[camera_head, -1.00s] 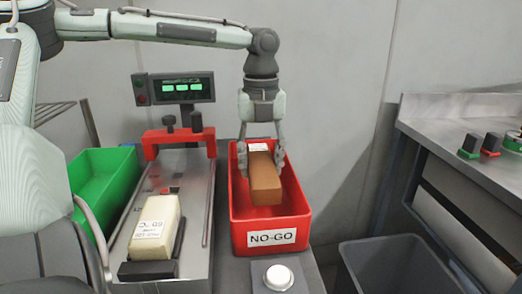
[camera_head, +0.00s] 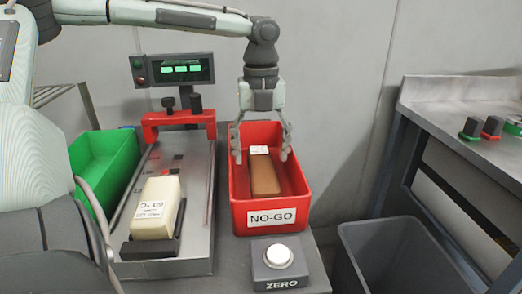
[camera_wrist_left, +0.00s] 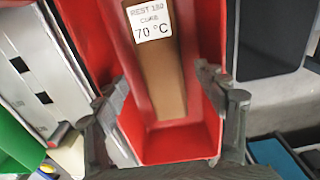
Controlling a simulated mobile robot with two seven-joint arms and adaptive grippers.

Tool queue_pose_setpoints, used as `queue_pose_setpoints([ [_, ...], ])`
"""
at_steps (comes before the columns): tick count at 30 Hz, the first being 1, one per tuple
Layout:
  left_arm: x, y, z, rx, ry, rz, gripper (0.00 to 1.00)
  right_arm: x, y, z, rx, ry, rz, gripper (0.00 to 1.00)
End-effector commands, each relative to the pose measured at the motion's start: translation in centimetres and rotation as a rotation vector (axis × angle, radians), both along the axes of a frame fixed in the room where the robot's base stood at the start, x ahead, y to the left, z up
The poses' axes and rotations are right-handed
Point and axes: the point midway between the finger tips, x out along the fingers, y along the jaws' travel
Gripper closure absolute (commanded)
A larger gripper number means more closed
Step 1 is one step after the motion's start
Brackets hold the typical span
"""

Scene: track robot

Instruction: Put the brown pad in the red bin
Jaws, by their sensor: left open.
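The brown pad (camera_head: 265,176) lies inside the red bin (camera_head: 268,218), which carries a NO-GO label. A white label sits on the pad's far end. In the left wrist view the pad (camera_wrist_left: 168,85) shows between the fingers, with a label reading 70 °C, and the red bin (camera_wrist_left: 190,140) surrounds it. My left gripper (camera_head: 262,157) is open above the bin, its fingers spread wide on either side of the pad and apart from it. My right gripper is not in view.
A cream pad (camera_head: 157,207) rests on the metal gauge bed (camera_head: 198,215) to the left, below a red bridge (camera_head: 178,119) and a display (camera_head: 180,69). A green bin (camera_head: 105,165) is at far left. A ZERO button (camera_head: 278,257) stands before the red bin. A grey bin (camera_head: 400,255) is at right.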

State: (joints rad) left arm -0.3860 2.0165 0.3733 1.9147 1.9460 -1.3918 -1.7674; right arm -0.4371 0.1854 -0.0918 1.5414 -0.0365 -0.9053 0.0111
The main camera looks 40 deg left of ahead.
Motion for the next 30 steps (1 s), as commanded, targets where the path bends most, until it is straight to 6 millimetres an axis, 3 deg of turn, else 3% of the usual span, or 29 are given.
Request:
queue_pose_setpoints([
  [8, 0.1, 0.0, 1.5, 0.0, -0.003, 0.001, 0.29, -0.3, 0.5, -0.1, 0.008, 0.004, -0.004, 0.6],
  [21, 0.1, 0.0, 10.2, 0.001, -0.003, 0.002, 0.29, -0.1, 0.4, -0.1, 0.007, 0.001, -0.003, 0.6],
  [30, 0.0, 0.0, 12.1, 0.0, 0.0, 0.0, 0.29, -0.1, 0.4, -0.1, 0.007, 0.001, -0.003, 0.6],
])
